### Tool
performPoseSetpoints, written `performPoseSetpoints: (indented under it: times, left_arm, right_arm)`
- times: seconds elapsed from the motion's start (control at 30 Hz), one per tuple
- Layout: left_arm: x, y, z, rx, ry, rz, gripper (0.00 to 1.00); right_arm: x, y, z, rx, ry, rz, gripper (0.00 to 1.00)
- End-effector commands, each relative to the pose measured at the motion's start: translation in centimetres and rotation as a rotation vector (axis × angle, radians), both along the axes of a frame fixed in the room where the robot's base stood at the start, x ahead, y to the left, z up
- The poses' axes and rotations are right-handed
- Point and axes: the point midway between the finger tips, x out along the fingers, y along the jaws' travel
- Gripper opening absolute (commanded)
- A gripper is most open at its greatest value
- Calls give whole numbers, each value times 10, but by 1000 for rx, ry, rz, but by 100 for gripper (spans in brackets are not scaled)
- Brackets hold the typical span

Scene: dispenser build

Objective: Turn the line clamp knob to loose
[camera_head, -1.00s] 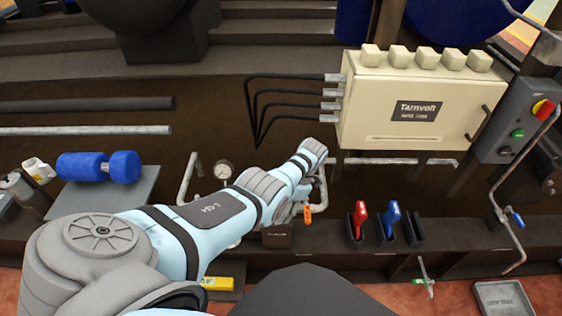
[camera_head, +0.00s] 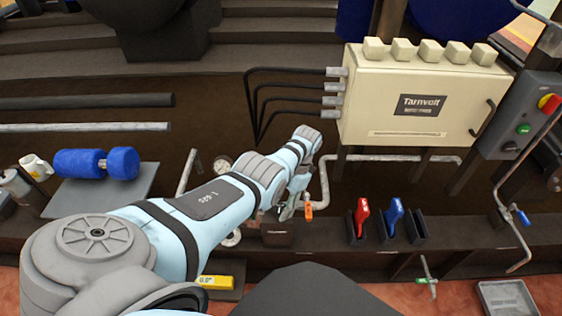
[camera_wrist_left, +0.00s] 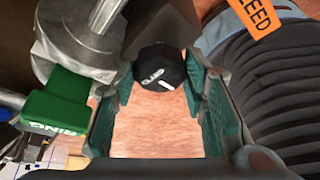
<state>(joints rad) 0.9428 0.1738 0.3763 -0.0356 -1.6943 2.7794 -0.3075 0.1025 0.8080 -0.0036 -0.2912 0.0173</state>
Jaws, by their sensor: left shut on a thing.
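The line clamp knob (camera_wrist_left: 157,60) is a black, many-sided knob in the left wrist view, with white lettering and a white pointer line. The line points toward the lower right of that picture. My left gripper (camera_wrist_left: 159,76) has its green-padded fingers on both sides of the knob and is shut on it. In the head view my left gripper (camera_head: 289,206) is small and partly hidden by my own wrist, beside the orange tag, and the knob cannot be made out. My right gripper is in neither view.
An orange tag (camera_head: 308,213) hangs close to the gripper; it also shows in the wrist view (camera_wrist_left: 255,14). A green block (camera_wrist_left: 58,104) and a metal fitting (camera_wrist_left: 84,38) sit left of the fingers.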

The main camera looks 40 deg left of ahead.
Motion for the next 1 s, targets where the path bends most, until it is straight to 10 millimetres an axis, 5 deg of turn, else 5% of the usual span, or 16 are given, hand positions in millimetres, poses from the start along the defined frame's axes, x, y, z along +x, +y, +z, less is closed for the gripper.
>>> performPoseSetpoints:
  times: [0.07,0.1,0.2,0.53,0.8,1.0]
  left_arm:
    - [-1,-1,-1,-3,3,-1,11]
    - [-1,-1,-1,-3,4,-1,44]
    - [-1,-1,-1,-2,2,-1,59]
    - [2,-1,3,-1,0,-2,59]
    - [22,-5,53,-1,-2,-2,59]
    - [28,-6,69,-1,2,-1,59]
  right_arm:
    - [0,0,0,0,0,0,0]
    - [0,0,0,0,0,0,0]
    - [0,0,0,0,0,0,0]
    - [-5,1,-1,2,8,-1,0]
    - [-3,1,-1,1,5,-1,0]
    - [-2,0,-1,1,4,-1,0]
